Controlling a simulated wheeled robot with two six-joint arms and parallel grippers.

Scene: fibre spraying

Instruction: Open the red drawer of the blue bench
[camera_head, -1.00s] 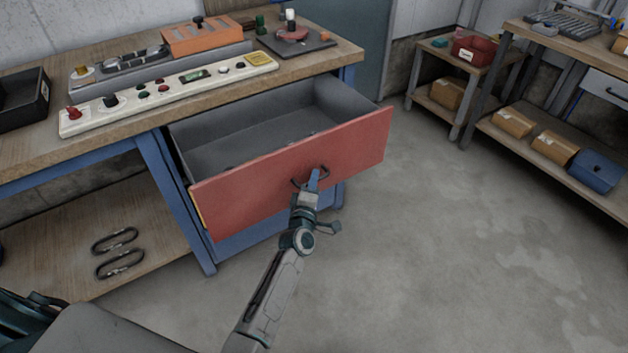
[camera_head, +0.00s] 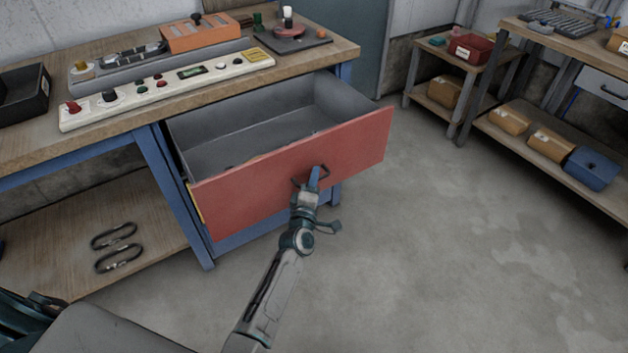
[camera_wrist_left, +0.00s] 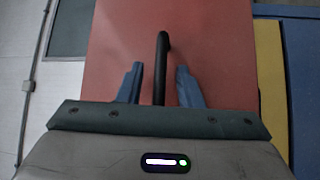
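The red drawer (camera_head: 250,187) of the blue bench (camera_head: 176,190) stands well out, its grey inside showing from above. Its dark bar handle (camera_head: 324,172) is on the red front. My left gripper (camera_head: 315,176) is at this handle. In the left wrist view, the handle (camera_wrist_left: 161,45) stands between the two blue fingers of my left gripper (camera_wrist_left: 159,70). A gap shows on each side of the handle, so the fingers are open around it, not closed on it. My right gripper is in neither view.
The bench top carries a white control panel (camera_head: 165,90), a black tray (camera_head: 24,95) and an orange block (camera_head: 201,36). Two ring-shaped items lie on the lower shelf (camera_head: 150,235). Shelving with boxes (camera_head: 551,145) stands at the right. The floor (camera_head: 430,240) between is clear.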

